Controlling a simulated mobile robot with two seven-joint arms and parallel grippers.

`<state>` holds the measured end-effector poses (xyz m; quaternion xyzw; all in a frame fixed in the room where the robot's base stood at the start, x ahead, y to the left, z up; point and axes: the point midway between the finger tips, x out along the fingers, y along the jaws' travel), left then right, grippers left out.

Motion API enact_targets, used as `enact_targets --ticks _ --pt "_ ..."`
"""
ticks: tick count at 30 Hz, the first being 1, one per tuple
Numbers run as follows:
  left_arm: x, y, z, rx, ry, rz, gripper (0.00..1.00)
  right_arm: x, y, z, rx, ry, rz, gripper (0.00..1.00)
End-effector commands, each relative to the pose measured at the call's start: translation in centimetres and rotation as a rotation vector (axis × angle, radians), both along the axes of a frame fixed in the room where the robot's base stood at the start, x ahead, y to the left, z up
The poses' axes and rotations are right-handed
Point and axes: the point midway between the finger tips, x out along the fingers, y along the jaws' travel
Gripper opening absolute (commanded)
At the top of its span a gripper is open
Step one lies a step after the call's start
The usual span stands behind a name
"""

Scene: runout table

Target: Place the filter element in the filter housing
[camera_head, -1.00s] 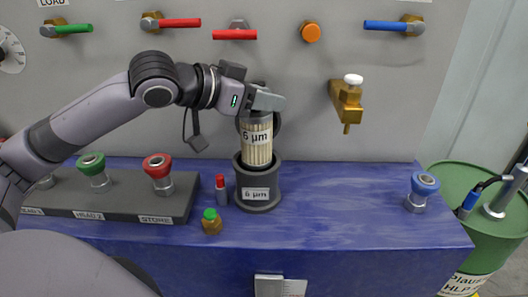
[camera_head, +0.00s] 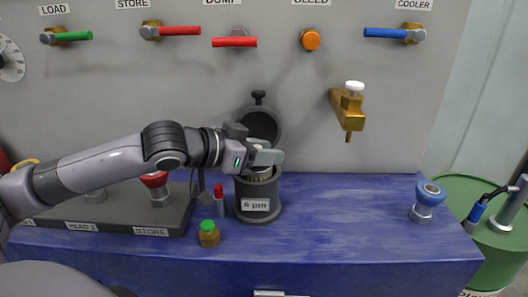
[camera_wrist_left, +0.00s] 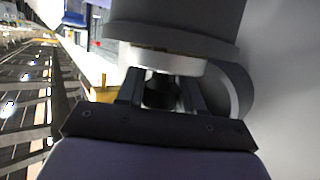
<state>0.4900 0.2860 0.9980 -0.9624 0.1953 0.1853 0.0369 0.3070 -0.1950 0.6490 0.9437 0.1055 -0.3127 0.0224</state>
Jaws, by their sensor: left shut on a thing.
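The filter housing (camera_head: 258,204) is a dark grey cylinder labelled "6 µm" standing on the blue table. Its round lid (camera_head: 264,122) stands open behind it. The filter element (camera_head: 259,176) is mostly inside the housing; only a pale strip of its top shows at the rim. My left gripper (camera_head: 266,157) is right above the housing, shut on the element's top. In the left wrist view the fingers (camera_wrist_left: 160,92) reach to the pale end cap (camera_wrist_left: 152,57) at the dark housing rim. My right gripper does not show.
A dark block (camera_head: 112,222) with coupling knobs lies farther left. A brass valve (camera_head: 348,108) is on the wall. The table right of the housing is clear up to a blue-topped coupling (camera_head: 427,200).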

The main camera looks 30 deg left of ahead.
Motion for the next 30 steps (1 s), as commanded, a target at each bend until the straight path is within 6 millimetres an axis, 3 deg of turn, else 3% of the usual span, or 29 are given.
enact_targets --ticks 1,2,4,16,30 --pt "0.0 0.0 -0.2 -0.001 -0.002 0.000 0.00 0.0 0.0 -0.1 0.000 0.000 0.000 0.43" --pt "0.0 0.0 -0.3 -0.001 0.000 0.000 0.39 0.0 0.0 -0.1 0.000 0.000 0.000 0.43" --pt "0.0 0.0 -0.2 0.000 0.000 0.000 0.62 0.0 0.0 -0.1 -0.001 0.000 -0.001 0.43" --pt "-0.2 0.3 0.1 0.003 -0.001 0.004 0.62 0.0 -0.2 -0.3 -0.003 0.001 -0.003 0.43" --pt "-2.9 1.3 1.2 0.008 -0.003 -0.001 0.62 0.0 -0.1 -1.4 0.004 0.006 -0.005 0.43"
